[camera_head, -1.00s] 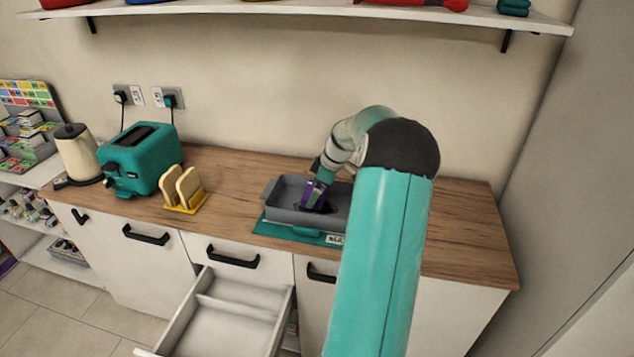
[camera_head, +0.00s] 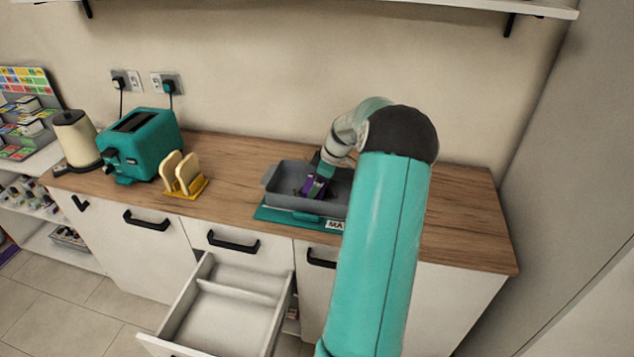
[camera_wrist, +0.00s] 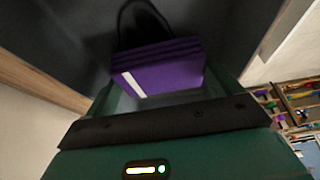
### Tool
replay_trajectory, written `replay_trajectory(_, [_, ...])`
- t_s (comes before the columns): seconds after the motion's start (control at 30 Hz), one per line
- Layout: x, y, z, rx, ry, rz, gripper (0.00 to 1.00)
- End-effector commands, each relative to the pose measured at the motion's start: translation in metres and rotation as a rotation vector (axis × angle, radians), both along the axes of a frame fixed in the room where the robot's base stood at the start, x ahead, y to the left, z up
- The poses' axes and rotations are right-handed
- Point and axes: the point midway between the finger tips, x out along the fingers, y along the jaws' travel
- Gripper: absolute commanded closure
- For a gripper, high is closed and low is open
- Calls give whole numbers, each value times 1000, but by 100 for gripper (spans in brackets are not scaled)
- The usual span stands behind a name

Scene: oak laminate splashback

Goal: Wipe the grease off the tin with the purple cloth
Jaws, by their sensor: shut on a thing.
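The grey tin (camera_head: 292,201) sits on a teal mat (camera_head: 275,214) on the wooden counter. Some dark marking (camera_head: 299,192) shows on its floor beside the cloth. My gripper (camera_head: 322,181) is inside the tin, shut on the folded purple cloth (camera_head: 315,187). In the wrist view the purple cloth (camera_wrist: 160,68) is held at the fingers, close to the dark tin surface (camera_wrist: 75,40). A dark curved line (camera_wrist: 145,12) shows just past the cloth. My arm hides the tin's right end. I cannot tell whether the cloth presses on the floor.
A drawer (camera_head: 228,318) stands open below the counter. A toast rack (camera_head: 187,187) with bread, a teal toaster (camera_head: 143,146) and a cream kettle (camera_head: 75,140) are to the left. A shelf (camera_head: 380,4) is above. Counter right of my arm is clear.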

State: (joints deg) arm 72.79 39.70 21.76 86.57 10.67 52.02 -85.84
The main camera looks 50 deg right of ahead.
Motion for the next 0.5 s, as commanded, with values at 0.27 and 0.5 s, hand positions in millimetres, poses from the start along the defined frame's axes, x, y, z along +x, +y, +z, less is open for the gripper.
replay_trajectory(0.27, [0,0,-3,0,0,0,28])
replay_trajectory(0.5, [0,0,-6,0,0,0,28])
